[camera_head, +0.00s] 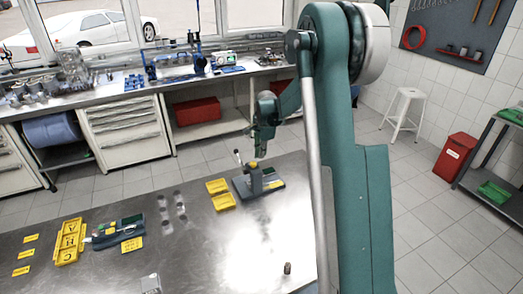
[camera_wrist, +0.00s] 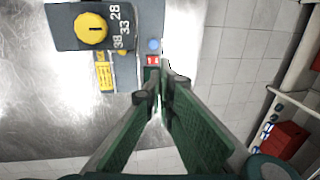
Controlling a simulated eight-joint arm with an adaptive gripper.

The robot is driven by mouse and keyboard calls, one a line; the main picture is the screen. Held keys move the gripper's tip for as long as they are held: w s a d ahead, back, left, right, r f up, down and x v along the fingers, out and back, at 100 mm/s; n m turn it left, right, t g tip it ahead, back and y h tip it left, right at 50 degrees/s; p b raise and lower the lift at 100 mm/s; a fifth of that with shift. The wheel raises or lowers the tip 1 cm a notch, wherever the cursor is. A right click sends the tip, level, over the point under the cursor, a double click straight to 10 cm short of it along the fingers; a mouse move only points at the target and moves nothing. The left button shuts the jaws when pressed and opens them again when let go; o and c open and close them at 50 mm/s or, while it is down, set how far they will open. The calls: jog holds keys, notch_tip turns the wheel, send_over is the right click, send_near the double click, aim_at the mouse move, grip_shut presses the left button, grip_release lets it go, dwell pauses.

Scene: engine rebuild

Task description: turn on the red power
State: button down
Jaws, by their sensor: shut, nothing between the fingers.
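A grey device (camera_head: 262,184) with a lever stands near the far edge of the steel table. In the wrist view its dark panel (camera_wrist: 66,30) carries a yellow knob (camera_wrist: 92,28) beside the numbers 28, 33 and 38. A small red power switch (camera_wrist: 153,60) sits below a round blue button (camera_wrist: 153,44). My gripper (camera_wrist: 159,76) is shut and empty. Its green fingertips are just below the red switch in the picture and partly overlap it. Whether they touch it I cannot tell. In the head view my gripper (camera_head: 262,148) is just above the device.
Another grey-green device (camera_head: 118,231) and a yellow holder (camera_head: 70,243) lie farther left. The table's middle is mostly clear.

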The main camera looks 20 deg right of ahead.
jog(key=shift+w+f, duration=0.25)
jog(key=shift+f, duration=1.25)
jog(key=shift+w+f, duration=0.3)
jog(key=shift+f, duration=1.25)
jog(key=shift+w+f, duration=0.25)
jog(key=shift+f, duration=1.25)
jog(key=shift+f, duration=0.1)
jog(key=shift+w+f+g+b, duration=0.25)
jog(key=shift+f+g+b, duration=0.05)
jog(key=shift+g, duration=0.2)
jog(key=shift+s+r, duration=0.1)
jog(key=shift+s, duration=0.15)
